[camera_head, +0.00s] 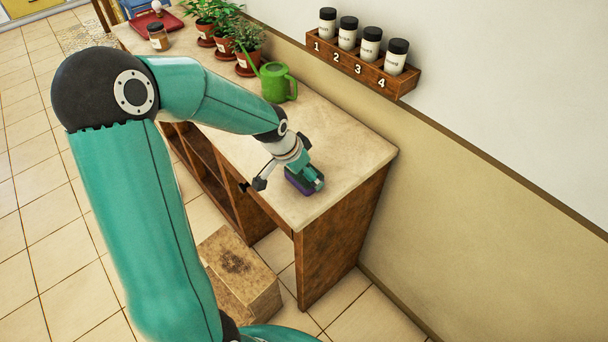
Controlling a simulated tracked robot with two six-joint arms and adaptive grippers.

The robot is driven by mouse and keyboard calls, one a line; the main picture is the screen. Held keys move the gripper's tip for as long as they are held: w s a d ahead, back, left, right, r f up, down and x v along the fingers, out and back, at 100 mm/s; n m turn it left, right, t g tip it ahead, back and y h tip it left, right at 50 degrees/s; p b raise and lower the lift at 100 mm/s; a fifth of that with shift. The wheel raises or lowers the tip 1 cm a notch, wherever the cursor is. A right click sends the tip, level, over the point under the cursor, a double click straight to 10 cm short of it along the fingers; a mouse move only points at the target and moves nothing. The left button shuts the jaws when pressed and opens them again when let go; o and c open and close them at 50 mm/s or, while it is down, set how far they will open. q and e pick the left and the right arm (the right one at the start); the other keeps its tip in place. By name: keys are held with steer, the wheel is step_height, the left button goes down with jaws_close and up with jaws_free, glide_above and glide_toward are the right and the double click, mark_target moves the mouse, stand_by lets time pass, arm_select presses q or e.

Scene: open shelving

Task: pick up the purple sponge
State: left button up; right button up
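The purple sponge (296,184) lies on the light countertop (345,150) near its front right corner. My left gripper (281,185) is over the sponge with its fingers spread. One finger with a dark tip sticks out to the left, apart from the sponge and near the counter's front edge. The other side of the gripper overlaps the sponge's right part and hides some of it. I cannot tell whether that side touches the sponge. My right gripper is not in view.
A green watering can (277,83) stands behind the gripper. Several potted plants (222,35), a jar (158,37) and a red tray (156,20) are farther left. A wall rack (360,66) holds several spice jars. A box (240,270) stands on the floor below.

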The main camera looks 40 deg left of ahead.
arm_select(q)
steer(key=shift+r, duration=0.1)
step_height(320, 180, up, 20)
stand_by(0.7)
steer(key=shift+o, duration=0.3)
